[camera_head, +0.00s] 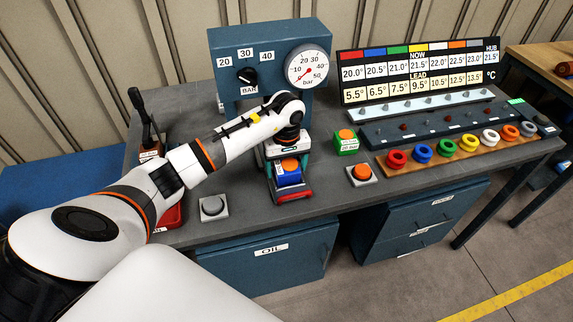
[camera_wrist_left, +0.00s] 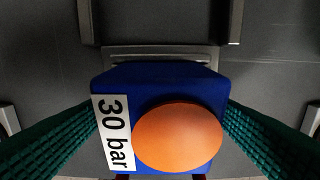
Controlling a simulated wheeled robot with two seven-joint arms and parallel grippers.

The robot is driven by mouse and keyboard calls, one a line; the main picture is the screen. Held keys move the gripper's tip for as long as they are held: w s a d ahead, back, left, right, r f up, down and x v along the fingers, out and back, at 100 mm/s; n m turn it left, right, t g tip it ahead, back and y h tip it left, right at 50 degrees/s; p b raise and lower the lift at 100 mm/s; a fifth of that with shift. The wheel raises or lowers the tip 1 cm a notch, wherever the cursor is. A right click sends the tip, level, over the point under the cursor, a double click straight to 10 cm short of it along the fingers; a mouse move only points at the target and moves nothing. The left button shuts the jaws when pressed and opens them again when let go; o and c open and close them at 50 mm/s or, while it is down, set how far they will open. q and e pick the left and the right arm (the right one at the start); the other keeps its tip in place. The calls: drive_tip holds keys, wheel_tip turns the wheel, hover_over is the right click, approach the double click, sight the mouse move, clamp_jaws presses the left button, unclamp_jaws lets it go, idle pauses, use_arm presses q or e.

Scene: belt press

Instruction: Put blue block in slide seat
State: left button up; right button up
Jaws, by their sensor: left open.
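The blue block (camera_head: 289,179) has an orange round top and a white label. It stands near the front of the bench, below the press. In the left wrist view the blue block (camera_wrist_left: 160,78) fills the middle, and its label reads 30 bar. My left gripper (camera_head: 288,168) is open over it, with green ribbed finger pads either side of the block. I cannot tell whether the pads touch it. A grey ledge (camera_wrist_left: 160,52) lies just beyond the block, between dark rails. The slide seat is not clearly made out, being largely hidden by the hand and block.
The blue press (camera_head: 225,48) with dial and gauge stands behind. A green block (camera_head: 346,148) and a grey orange-topped block (camera_head: 361,181) are to the right. A grey button box (camera_head: 213,215) is to the left. Coloured rings line a wooden rack (camera_head: 455,155). A lever (camera_head: 146,112) stands at left.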

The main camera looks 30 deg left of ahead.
sight(287, 164)
use_arm(q)
wheel_tip(287, 164, up, 12)
drive_tip(key=b, duration=0.3)
idle(0.6)
